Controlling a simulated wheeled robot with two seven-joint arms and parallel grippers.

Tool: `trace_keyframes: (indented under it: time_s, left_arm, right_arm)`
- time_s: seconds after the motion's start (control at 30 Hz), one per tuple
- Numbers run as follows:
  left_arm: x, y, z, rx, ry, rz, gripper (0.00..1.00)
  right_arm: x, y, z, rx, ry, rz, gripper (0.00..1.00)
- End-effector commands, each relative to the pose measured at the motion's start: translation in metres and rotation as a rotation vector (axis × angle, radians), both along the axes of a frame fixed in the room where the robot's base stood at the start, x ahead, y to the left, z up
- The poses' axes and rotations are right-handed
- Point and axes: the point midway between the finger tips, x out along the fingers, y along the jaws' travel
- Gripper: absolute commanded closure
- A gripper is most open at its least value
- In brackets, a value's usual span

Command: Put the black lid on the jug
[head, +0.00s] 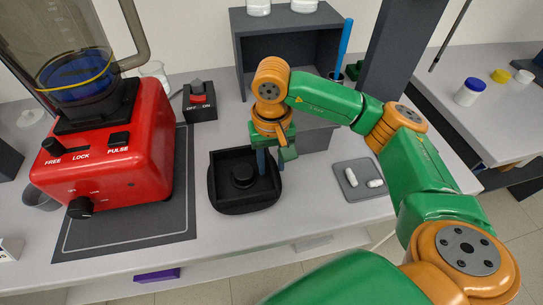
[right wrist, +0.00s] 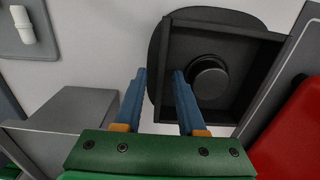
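The black lid (head: 243,177), with a round knob in its middle, lies at a square-walled black holder on the table. A rounded black edge sticks out past the walls; I cannot tell clearly where lid and holder meet. It also shows in the right wrist view (right wrist: 209,80). The clear jug (head: 62,40) stands upright on the red blender base, with blue inside and a yellow ring. My right gripper (head: 269,161) points down at the lid's right side. In the right wrist view its two blue fingertips (right wrist: 160,73) are apart, near the rounded edge and wall. My left gripper is out of view.
The red blender base (head: 110,150) stands on a dark mat at left. An off/on switch box (head: 199,101) is behind the lid. A dark shelf (head: 290,50) stands at the back. A grey tray (head: 350,190) with white pieces lies right. The table front is clear.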

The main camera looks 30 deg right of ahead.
Motion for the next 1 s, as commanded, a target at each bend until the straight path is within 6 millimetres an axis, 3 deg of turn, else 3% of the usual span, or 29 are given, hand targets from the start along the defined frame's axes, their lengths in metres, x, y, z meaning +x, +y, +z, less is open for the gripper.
trace_keyframes:
  time_s: [0.03,0.13,0.23,0.33,0.5,1.0]
  left_arm:
    - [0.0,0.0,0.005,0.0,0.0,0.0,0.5]
    - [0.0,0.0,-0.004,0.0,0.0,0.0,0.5]
    - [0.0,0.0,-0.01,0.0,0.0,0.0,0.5]
    - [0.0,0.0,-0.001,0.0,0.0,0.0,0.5]
    - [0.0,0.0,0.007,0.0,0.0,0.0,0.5]
    - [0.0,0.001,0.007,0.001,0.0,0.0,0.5]
  right_arm:
    - [0.0,0.0,0.006,0.001,-0.001,0.0,0.61]
    - [0.001,0.001,0.019,0.002,-0.006,0.001,0.61]
    - [0.002,0.0,0.047,0.002,-0.009,-0.001,0.61]
    - [0.001,0.0,0.082,-0.001,-0.009,-0.002,0.61]
    - [0.001,0.0,0.115,0.0,-0.004,-0.001,0.61]
    - [0.0,0.0,0.122,0.0,0.0,0.0,0.61]
